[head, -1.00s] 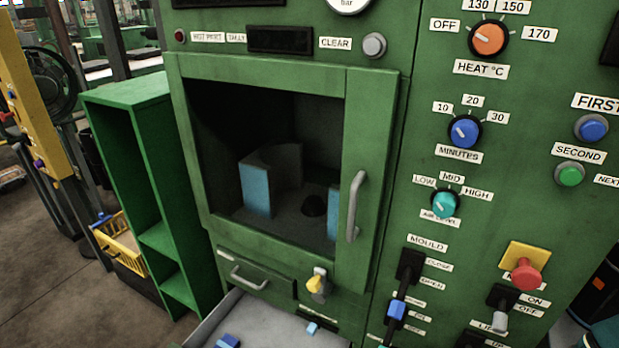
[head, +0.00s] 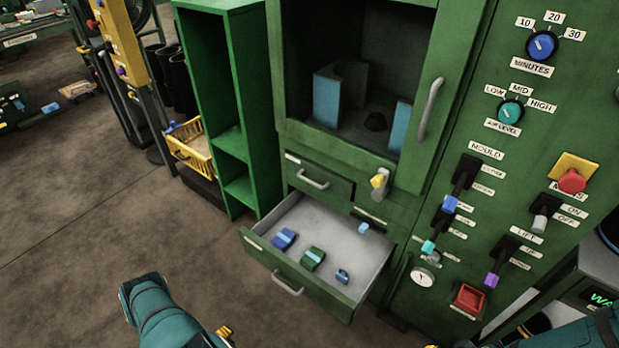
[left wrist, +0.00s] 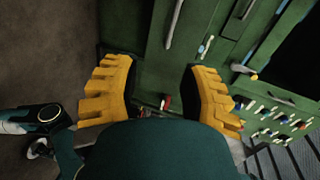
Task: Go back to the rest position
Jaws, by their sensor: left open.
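My left arm (head: 165,315) comes in teal at the bottom left of the head view, over bare floor. Only a small yellow part of its gripper (head: 224,333) shows there, at the lower edge. In the left wrist view my left gripper (left wrist: 160,95) has its two yellow fingers wide apart, with nothing held between them. Green machine panels lie beyond the fingers. A teal piece of my right arm (head: 590,332) shows at the bottom right of the head view; I cannot make out its gripper.
An open drawer (head: 310,285) sticks out of the green machine, holding several blue and green pieces. The chamber (head: 345,100) above holds blue-faced blocks. Levers and a red button (head: 571,181) are at right. A green shelf (head: 228,120) and yellow basket (head: 190,150) stand left.

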